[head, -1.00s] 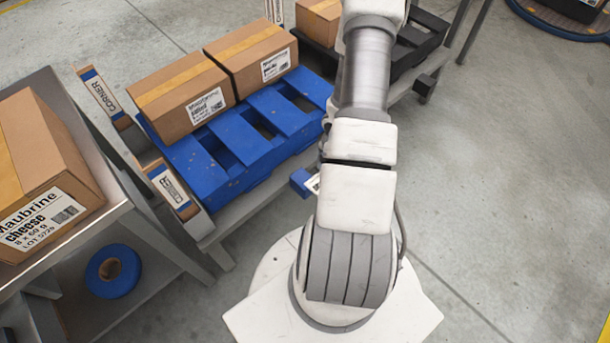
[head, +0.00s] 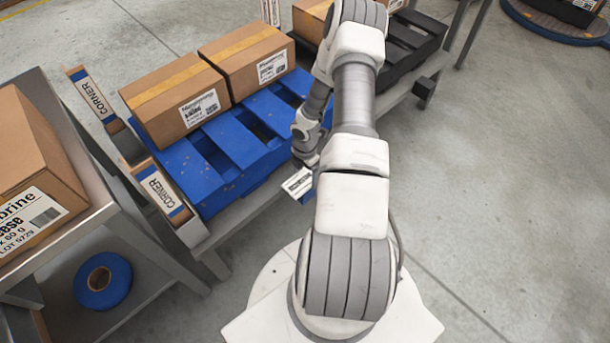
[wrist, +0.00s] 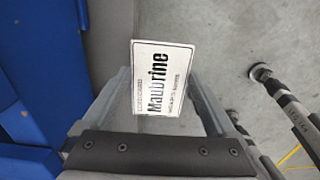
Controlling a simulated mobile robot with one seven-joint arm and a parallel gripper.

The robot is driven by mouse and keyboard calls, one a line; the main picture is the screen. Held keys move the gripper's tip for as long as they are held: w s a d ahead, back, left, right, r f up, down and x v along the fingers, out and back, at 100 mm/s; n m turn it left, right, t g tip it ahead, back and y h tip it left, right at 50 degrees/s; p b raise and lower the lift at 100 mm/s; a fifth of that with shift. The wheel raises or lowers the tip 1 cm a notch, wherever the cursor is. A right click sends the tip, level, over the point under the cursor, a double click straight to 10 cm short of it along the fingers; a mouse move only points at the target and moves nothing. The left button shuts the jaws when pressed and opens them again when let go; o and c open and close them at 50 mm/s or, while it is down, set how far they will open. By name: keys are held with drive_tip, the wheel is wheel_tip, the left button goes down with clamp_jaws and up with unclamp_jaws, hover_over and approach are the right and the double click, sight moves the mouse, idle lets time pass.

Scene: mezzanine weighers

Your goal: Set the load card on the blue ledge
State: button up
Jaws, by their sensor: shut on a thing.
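The load card, white with black "Maubrine" print, is between my gripper's fingers in the wrist view (wrist: 163,80). My gripper (head: 304,170) is shut on it. In the head view the card (head: 297,182) is at the front edge of the bench, below the blue pallet. The blue ledge (head: 306,197) is a small blue block at that edge, mostly hidden behind the card. I cannot tell whether card and ledge touch. In the wrist view I cannot make out the ledge.
The blue pallet (head: 190,168) bears two cartons (head: 170,95). A black pallet (head: 398,65) with a black block (head: 427,88) is farther right. Corner posts (head: 160,189) stand at the left. A steel table (head: 92,220) holds a cheese carton (head: 40,180).

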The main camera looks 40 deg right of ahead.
sight(305, 179)
drive_tip(key=shift+f, duration=0.1)
drive_tip(key=o, duration=1)
drive_tip(key=shift+c, duration=0.2)
wheel_tip(305, 179, up, 12)
drive_tip(key=p, duration=0.4)
drive_tip(key=shift+r, duration=0.25)
